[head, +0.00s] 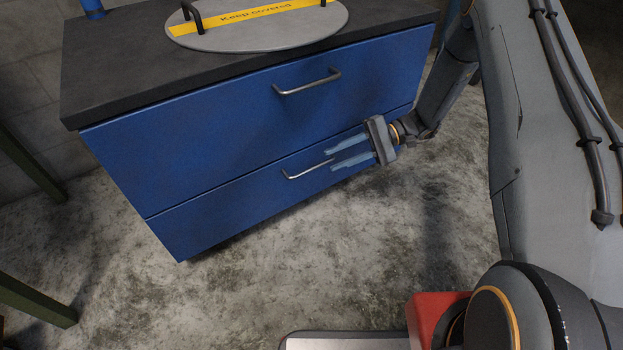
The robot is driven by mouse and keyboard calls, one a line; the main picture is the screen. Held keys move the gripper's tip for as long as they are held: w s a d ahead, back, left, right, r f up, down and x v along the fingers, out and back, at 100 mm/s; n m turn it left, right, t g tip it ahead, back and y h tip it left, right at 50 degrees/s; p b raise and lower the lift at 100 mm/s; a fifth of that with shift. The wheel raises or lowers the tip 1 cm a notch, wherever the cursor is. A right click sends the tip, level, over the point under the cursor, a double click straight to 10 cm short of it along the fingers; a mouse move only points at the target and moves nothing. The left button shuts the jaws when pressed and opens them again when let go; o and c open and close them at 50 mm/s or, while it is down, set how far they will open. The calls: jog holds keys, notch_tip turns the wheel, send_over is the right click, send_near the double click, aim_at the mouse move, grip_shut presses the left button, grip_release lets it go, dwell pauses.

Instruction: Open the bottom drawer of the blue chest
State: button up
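The blue chest (200,140) stands on the floor under a dark worktop. Its bottom drawer (215,220) is shut, its front looking flush with the taller drawer above. A thin metal bar handle (307,170) sits on the bottom drawer. My gripper (349,154) reaches in from the right at that drawer's height. Its two fingers are apart, pointing left at the right end of the handle. The fingers look empty. Whether the handle's right end lies between the fingertips or just beyond them I cannot tell.
The upper drawer (270,110) is shut and has a dark handle (307,83). A round grey lid (255,36) with a yellow "Keep covered" strip lies on the worktop (110,85). Green legs (35,300) stand at the left. The concrete floor (330,255) before the chest is clear.

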aim_at(317, 167)
jog(key=shift+w+a+f+y+b, duration=0.1)
jog(key=shift+w+f+y+b, duration=0.2)
jog(key=shift+f, duration=0.35)
jog(key=shift+w+a+f+y+b, duration=0.1)
jog(key=shift+w+f+b, duration=0.15)
jog(key=shift+w+f, duration=0.25)
jog(key=b+x, duration=0.2)
jog(key=x, duration=0.5)
jog(key=shift+s+a+f+b, duration=0.15)
jog(key=shift+a+f+b, duration=0.1)
jog(key=shift+b, duration=0.15)
jog(key=shift+r, duration=0.1)
grip_shut()
